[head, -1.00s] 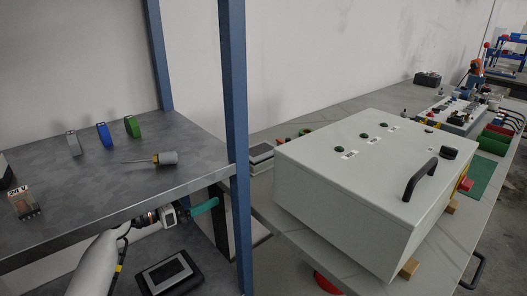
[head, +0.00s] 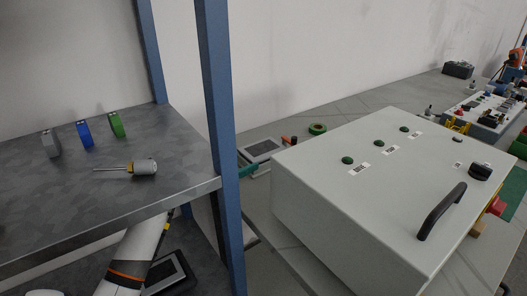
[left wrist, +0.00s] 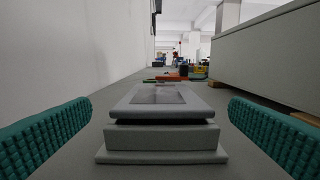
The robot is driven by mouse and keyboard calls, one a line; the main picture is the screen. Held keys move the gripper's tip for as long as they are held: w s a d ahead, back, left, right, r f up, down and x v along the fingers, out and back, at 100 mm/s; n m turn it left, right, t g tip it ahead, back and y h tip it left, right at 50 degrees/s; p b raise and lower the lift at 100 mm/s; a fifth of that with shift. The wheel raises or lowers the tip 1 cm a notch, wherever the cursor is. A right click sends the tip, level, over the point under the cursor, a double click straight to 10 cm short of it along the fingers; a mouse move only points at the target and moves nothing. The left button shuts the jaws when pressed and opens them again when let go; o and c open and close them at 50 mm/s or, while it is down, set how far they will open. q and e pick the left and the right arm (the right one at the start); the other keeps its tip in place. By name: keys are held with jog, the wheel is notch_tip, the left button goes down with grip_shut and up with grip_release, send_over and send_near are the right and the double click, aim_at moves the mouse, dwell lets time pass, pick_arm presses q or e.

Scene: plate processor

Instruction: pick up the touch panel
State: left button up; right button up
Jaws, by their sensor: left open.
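A touch panel (head: 262,150) with a grey frame and dark screen lies on the workbench, left of the big cabinet. It shows in the left wrist view (left wrist: 160,96) on a stepped grey base. My left gripper (head: 248,170) is open, with one teal finger showing beyond the blue post and the rest hidden. In the left wrist view its teal fingers (left wrist: 160,135) stand on either side of the panel, with gaps and no visible contact. Another screen panel (head: 172,272) is on the lower shelf. My right gripper is not in view.
The blue shelf post (head: 219,120) stands close to my left arm. The grey cabinet (head: 370,190) with a black handle is right of the panel. A green tape roll (head: 318,129) lies behind it. The upper shelf (head: 80,200) holds a screwdriver (head: 138,168).

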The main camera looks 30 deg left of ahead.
aim_at(245, 156)
pick_arm(q)
jog(key=p+x, duration=0.1)
jog(key=x, duration=0.4)
jog(key=shift+w+d+f, duration=0.15)
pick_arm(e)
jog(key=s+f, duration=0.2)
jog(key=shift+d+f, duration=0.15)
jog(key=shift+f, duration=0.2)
